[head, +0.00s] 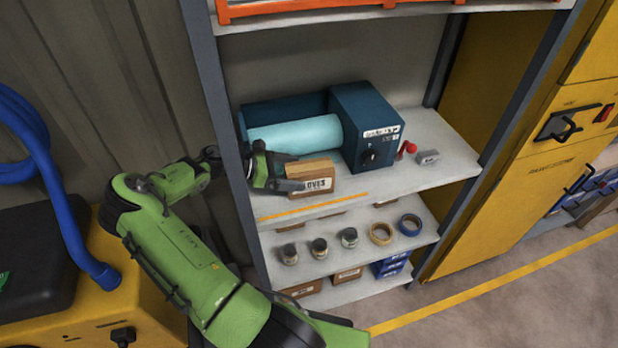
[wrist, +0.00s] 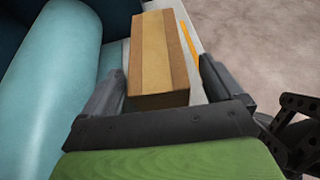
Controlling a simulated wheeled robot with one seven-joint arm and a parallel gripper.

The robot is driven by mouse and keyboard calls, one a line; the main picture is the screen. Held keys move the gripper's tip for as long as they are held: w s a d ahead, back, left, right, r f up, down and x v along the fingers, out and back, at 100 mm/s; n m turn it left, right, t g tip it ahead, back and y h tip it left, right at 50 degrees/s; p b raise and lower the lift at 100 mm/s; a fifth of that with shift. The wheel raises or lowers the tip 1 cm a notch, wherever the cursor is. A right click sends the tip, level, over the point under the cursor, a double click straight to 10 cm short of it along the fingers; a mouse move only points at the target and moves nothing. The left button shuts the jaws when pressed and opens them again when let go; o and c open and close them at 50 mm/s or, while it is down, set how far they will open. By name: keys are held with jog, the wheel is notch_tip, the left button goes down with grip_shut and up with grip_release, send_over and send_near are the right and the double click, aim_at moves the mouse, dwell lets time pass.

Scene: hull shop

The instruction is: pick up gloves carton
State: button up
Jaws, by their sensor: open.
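The gloves carton (head: 312,179) is a small brown box with a white label reading partly "OVES". It stands on the upper visible shelf (head: 440,165), near its left end. In the wrist view the carton (wrist: 158,62) lies ahead, its near end between the two dark fingers. My gripper (head: 285,180) is at the carton's left side in the head view and partly covers that side. In the wrist view my gripper (wrist: 158,90) is open, with a finger on each side of the carton. Gaps show beside the carton, so I see no firm contact.
A teal roll (head: 295,134) in a dark blue machine (head: 365,125) stands close behind the carton; the roll fills the left of the wrist view (wrist: 45,90). A grey shelf post (head: 222,130) is beside my wrist. Jars (head: 319,248) and tape rolls (head: 381,234) sit below.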

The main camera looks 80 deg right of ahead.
aim_at(301, 173)
jog(key=x, duration=0.3)
jog(key=shift+d, duration=0.15)
jog(key=shift+w, duration=0.15)
jog(key=c, duration=1.6)
jog(key=shift+r, duration=0.65)
notch_tip(301, 173, up, 3)
jog(key=shift+f, duration=0.25)
jog(key=w+a, duration=0.4)
jog(key=w, duration=0.4)
jog(key=w+a, duration=0.4)
jog(key=w, duration=0.4)
jog(key=shift+b, duration=0.45)
